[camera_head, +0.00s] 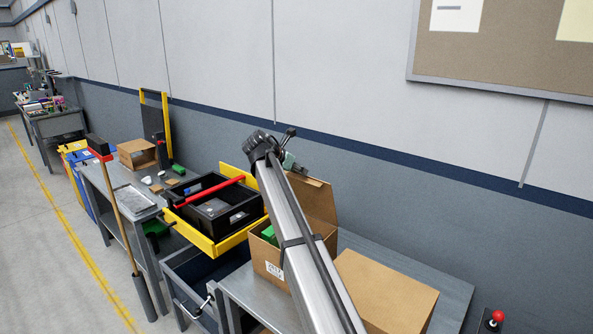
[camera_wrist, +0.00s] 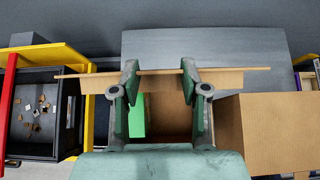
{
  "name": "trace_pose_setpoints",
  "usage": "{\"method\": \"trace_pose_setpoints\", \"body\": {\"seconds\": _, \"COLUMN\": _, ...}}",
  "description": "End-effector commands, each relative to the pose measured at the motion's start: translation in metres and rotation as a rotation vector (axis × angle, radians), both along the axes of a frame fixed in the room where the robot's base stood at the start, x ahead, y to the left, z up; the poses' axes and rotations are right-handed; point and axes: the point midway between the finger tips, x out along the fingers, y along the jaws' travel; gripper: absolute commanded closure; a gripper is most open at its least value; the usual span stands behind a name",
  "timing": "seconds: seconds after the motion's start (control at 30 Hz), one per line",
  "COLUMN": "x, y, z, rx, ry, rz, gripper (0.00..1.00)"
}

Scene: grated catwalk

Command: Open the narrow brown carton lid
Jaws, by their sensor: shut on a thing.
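The narrow brown carton (camera_head: 262,262), with a white label on its front, stands on the grey bench. Its lid (camera_head: 318,207) is raised and stands steeply up at the back. A green object (camera_head: 268,234) is inside. In the wrist view the lid (camera_wrist: 225,78) is a thin, nearly edge-on brown strip across the picture, with the open carton (camera_wrist: 168,118) and the green object (camera_wrist: 138,112) below. My gripper (camera_wrist: 160,82) is shut on the lid, its fingers spaced apart at the lid's edge. In the head view my gripper (camera_head: 291,164) is at the lid's top, partly hidden by my arm.
A closed brown carton (camera_head: 388,292) stands right of the narrow one. A black bin (camera_head: 212,203) in a yellow-edged frame is to the left, with a red bar (camera_head: 208,192) across it. The wall (camera_head: 400,180) is close behind. The bench's back right (camera_head: 440,278) is clear.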

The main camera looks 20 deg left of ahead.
Motion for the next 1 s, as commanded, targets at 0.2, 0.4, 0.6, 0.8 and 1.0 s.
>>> {"method": "trace_pose_setpoints", "body": {"seconds": 0.2, "x": 0.000, "y": 0.000, "z": 0.002, "rx": 0.001, "ry": -0.003, "rz": 0.000, "gripper": 1.00}}
{"method": "trace_pose_setpoints", "body": {"seconds": 0.4, "x": 0.000, "y": 0.000, "z": 0.002, "rx": 0.000, "ry": -0.004, "rz": 0.000, "gripper": 0.34}}
{"method": "trace_pose_setpoints", "body": {"seconds": 0.6, "x": 0.000, "y": 0.000, "z": 0.001, "rx": 0.001, "ry": -0.002, "rz": 0.000, "gripper": 0.29}}
{"method": "trace_pose_setpoints", "body": {"seconds": 0.8, "x": -0.002, "y": 0.001, "z": 0.002, "rx": 0.000, "ry": -0.002, "rz": 0.001, "gripper": 0.29}}
{"method": "trace_pose_setpoints", "body": {"seconds": 1.0, "x": -0.019, "y": 0.005, "z": 0.016, "rx": 0.001, "ry": -0.002, "rz": 0.001, "gripper": 0.29}}
